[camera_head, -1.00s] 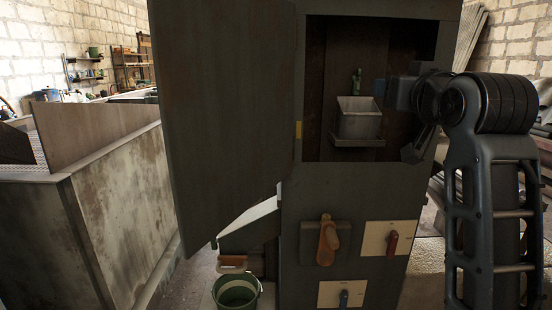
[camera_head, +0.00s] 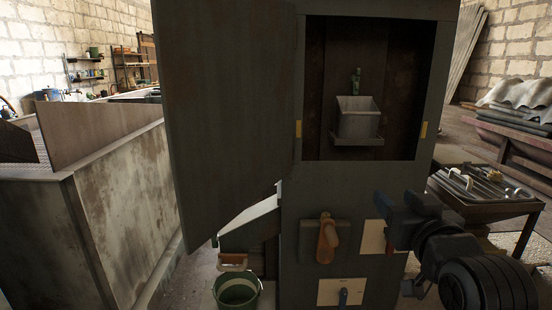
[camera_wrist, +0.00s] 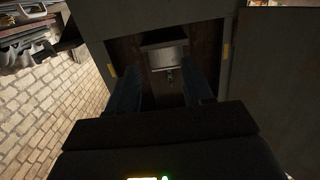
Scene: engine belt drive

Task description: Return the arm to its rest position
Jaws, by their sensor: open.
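My gripper (camera_head: 392,215) is at the lower right in the head view, in front of the dark cabinet's (camera_head: 230,120) lower right part. Its two fingers are apart with nothing between them. In the wrist view my gripper (camera_wrist: 162,75) also shows both fingers spread, with the open cabinet compartment beyond. A grey metal bin (camera_head: 358,118) stands on a small shelf inside that compartment, below a green tap (camera_head: 357,80). My gripper is apart from both. The arm partly covers the right-hand panel (camera_head: 373,238) and its handle.
An orange-brown lever (camera_head: 327,240) sticks out of the cabinet front. A white chute (camera_head: 245,218) slopes above a green bucket (camera_head: 237,292). A large metal box (camera_head: 120,200) stands at left. A table with tools (camera_head: 490,185) stands at right, near my arm.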

